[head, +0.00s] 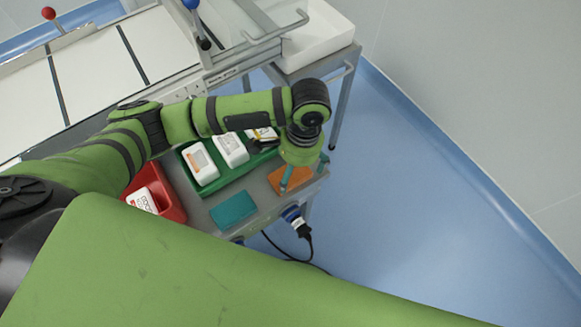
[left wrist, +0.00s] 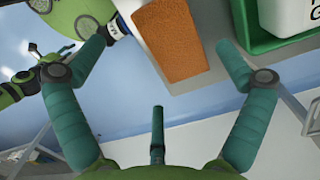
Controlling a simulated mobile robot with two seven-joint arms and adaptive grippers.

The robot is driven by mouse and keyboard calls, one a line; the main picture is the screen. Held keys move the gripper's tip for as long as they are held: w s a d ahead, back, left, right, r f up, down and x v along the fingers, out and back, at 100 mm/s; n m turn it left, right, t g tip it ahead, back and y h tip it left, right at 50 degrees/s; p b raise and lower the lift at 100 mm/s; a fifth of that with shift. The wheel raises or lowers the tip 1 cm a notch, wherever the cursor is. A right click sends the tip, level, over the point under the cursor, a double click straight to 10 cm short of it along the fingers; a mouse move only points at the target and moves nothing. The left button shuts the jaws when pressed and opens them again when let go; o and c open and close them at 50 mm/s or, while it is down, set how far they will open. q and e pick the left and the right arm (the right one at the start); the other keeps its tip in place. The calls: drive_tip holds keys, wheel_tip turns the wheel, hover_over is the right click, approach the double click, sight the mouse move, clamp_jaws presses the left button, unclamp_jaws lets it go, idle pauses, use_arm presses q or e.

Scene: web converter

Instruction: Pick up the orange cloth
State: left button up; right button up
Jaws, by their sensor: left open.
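The orange cloth (head: 296,183) lies flat at the right end of the grey table, by its edge. In the left wrist view the orange cloth (left wrist: 170,42) is a textured rectangle at the top middle. My left gripper (head: 304,173) is above the cloth, pointing down, and hides part of it. In the left wrist view its teal fingers (left wrist: 160,54) are spread on both sides of the cloth, with nothing between them. A third finger shows lower down. I cannot tell how high the fingers are above the cloth. My right gripper is not seen.
A teal cloth (head: 233,209) lies left of the orange one. Open floor lies right.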

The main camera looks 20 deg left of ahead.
sight(293, 178)
use_arm(q)
wheel_tip(293, 178, down, 4)
drive_tip(key=shift+a+r, duration=0.1)
drive_tip(key=shift+a, duration=0.05)
drive_tip(key=shift+f, duration=0.45)
drive_tip(key=shift+w, duration=0.1)
drive_tip(key=c, duration=0.7)
drive_tip(key=shift+c, duration=0.8)
drive_tip(key=shift+r, duration=0.45)
drive_tip(key=r, duration=0.3)
drive_tip(key=shift+s+d+r, duration=0.35)
drive_tip(key=shift+s+r, duration=0.05)
drive_tip(key=s+d+r, duration=0.4)
drive_tip(key=s, duration=0.1)
drive_tip(key=s+d+r+p, duration=0.1)
drive_tip(key=s+d+r, duration=0.1)
drive_tip(key=s, duration=0.1)
drive_tip(key=shift+s+d+r, duration=0.2)
drive_tip(key=shift+d, duration=0.1)
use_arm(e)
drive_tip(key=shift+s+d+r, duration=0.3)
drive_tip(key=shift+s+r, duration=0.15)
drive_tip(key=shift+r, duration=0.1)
